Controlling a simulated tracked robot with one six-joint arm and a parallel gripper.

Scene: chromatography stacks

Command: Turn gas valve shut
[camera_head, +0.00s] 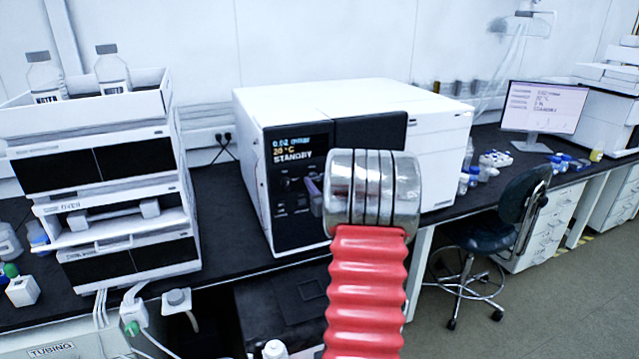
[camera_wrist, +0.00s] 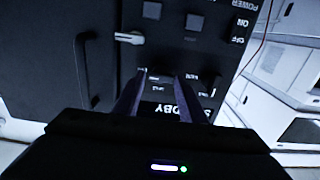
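The white instrument (camera_head: 290,105) stands on the bench in the head view, with a black front panel (camera_head: 284,228) and a display (camera_head: 295,150) reading STANDBY. The wrist view shows this panel upside down, with a pale lever handle (camera_wrist: 129,38) lying sideways; it may be the gas valve, but I cannot read a label for it. My gripper (camera_wrist: 163,76) is in front of the panel. Its two dark fingers are apart with nothing visible between them, and the lever is beyond and left of the fingertips. My red arm hides most of the gripper in the head view.
Dark square switches (camera_wrist: 194,22) and a POWER label are near the lever. A dark handle (camera_wrist: 86,70) stands out at the left. A white module stack (camera_head: 120,190) with bottles is left of the instrument. A monitor (camera_head: 543,108) and chair (camera_head: 508,210) are right.

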